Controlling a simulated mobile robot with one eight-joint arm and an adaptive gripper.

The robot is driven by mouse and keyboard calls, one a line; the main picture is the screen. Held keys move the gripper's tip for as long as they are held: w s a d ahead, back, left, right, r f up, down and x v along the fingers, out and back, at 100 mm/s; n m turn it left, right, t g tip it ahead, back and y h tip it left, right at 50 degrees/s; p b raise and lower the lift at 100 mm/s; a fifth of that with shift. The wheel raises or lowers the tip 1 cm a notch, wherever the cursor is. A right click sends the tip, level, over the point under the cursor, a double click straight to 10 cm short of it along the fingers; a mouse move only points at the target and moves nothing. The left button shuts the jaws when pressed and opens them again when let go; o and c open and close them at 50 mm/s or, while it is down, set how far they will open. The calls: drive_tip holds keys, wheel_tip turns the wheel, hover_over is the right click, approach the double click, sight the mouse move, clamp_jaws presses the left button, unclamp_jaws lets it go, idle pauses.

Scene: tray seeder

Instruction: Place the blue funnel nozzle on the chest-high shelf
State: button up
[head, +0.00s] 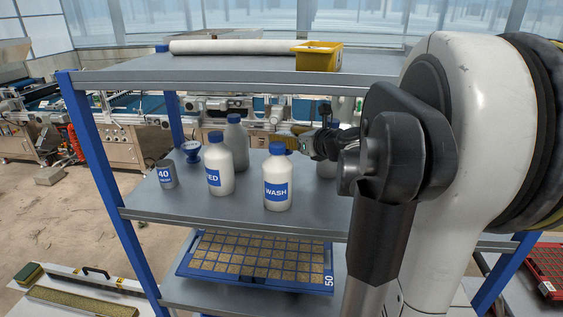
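A small blue piece with a pale round face (191,151) stands at the left back of the middle shelf (240,209); it may be the blue funnel nozzle, but it is too small to be sure. My gripper (306,145) reaches in from the right above the middle shelf, behind and to the right of the WASH bottle (277,180). It is apart from the small blue piece. Its fingers are small, dark and partly lost against the machinery behind, so I cannot tell whether they are open or hold anything. My arm hides the right part of the shelf.
The middle shelf also bears a grey "40" tin (166,176), a white bottle (219,170), a grey bottle (237,143) and a partly hidden one (326,168). The top shelf (210,63) holds a roll (231,47) and yellow bin (318,59). A seed tray (184,263) lies below.

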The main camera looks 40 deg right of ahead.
wheel_tip(320, 180, down, 6)
drive_tip(key=shift+f+b, duration=0.1)
drive_tip(key=shift+b, duration=0.4)
drive_tip(key=o, duration=1.2)
drive_tip(key=shift+s, duration=0.15)
drive_tip(key=v, duration=0.7)
drive_tip(key=shift+s+p, duration=0.15)
drive_tip(key=shift+p, duration=0.25)
